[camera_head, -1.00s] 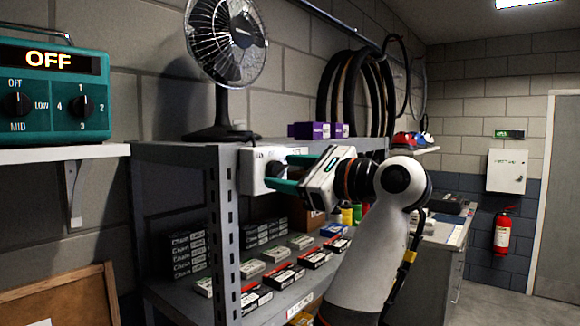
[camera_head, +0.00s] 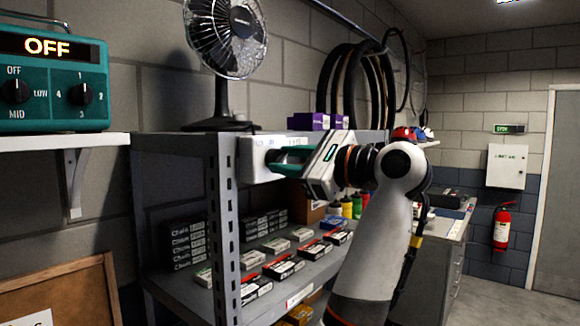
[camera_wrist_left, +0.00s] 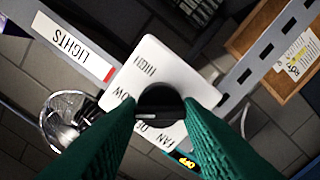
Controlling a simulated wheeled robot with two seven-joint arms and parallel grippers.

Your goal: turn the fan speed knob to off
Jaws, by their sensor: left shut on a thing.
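The fan speed control is a white box (camera_head: 255,172) at the near end of the shelf top. In the left wrist view its white face (camera_wrist_left: 151,62) carries the words HIGH, LOW, OFF (partly covered) and FAN, upside down. The round black knob (camera_wrist_left: 165,97) sits on that face. Its pale mark lies toward the LOW and OFF side; I cannot tell exactly where it points. My left gripper (camera_head: 272,160) is at the box, its green fingers on both sides of the knob and shut on it. The black fan (camera_head: 226,40) stands on the shelf above. My right gripper is not in view.
A teal unit (camera_head: 50,75) reading OFF, with two black knobs, stands on a white wall shelf (camera_head: 60,142) at left. The grey rack's upright post (camera_head: 222,235) is close below the box. Small boxes (camera_head: 285,266) fill the lower shelf. Purple boxes (camera_head: 310,121) sit behind my gripper.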

